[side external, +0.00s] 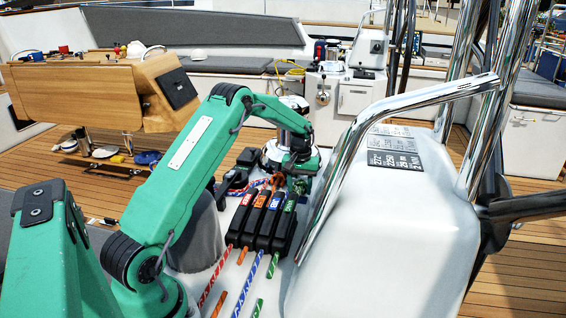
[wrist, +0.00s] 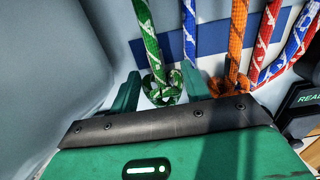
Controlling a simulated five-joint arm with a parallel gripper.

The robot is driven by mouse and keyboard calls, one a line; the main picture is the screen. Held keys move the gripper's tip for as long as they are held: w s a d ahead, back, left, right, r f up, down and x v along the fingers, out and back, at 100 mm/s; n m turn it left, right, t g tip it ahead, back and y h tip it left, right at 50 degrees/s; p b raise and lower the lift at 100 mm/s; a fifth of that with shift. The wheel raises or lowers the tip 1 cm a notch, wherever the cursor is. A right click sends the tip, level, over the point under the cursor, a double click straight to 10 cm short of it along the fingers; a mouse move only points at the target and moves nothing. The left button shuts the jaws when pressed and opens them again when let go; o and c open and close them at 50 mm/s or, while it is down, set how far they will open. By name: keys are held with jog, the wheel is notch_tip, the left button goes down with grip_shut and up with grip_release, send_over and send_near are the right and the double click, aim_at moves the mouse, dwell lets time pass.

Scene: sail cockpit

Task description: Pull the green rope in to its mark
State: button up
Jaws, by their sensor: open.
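In the wrist view the green rope (wrist: 147,38) runs down from the top edge and ends in a knotted part (wrist: 163,90). My gripper (wrist: 160,73) is open, with one finger on each side of this knotted part. I cannot tell whether either finger touches it. In the side view my gripper (side external: 297,168) is low behind the row of black rope clutches (side external: 262,222), at the green-labelled side. A length of green rope (side external: 257,308) comes out of the near side of the clutches. No mark on the green rope can be made out.
Blue (wrist: 190,30), orange (wrist: 238,45) and red (wrist: 262,40) ropes lie to the right of the green one. A blue band (wrist: 212,42) crosses beneath the ropes. A white housing (side external: 390,230) and a steel rail (side external: 350,150) stand close on the right.

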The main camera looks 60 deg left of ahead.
aim_at(300, 190)
jog(key=shift+r, duration=3.9)
jog(key=shift+d+r, duration=0.25)
jog(key=shift+r, duration=0.15)
jog(key=s+d+r+m+t, duration=0.35)
jog(key=s+d+r, duration=0.65)
jog(key=d+r, duration=0.5)
jog(key=s+d+m+t, duration=0.1)
jog(key=s+d+m, duration=0.1)
jog(key=s+d, duration=0.3)
jog(key=s+d+m+t, duration=0.1)
jog(key=s+d+m, duration=0.2)
jog(key=s, duration=1.1)
jog(key=shift+s+d, duration=0.3)
jog(key=shift+d, duration=0.85)
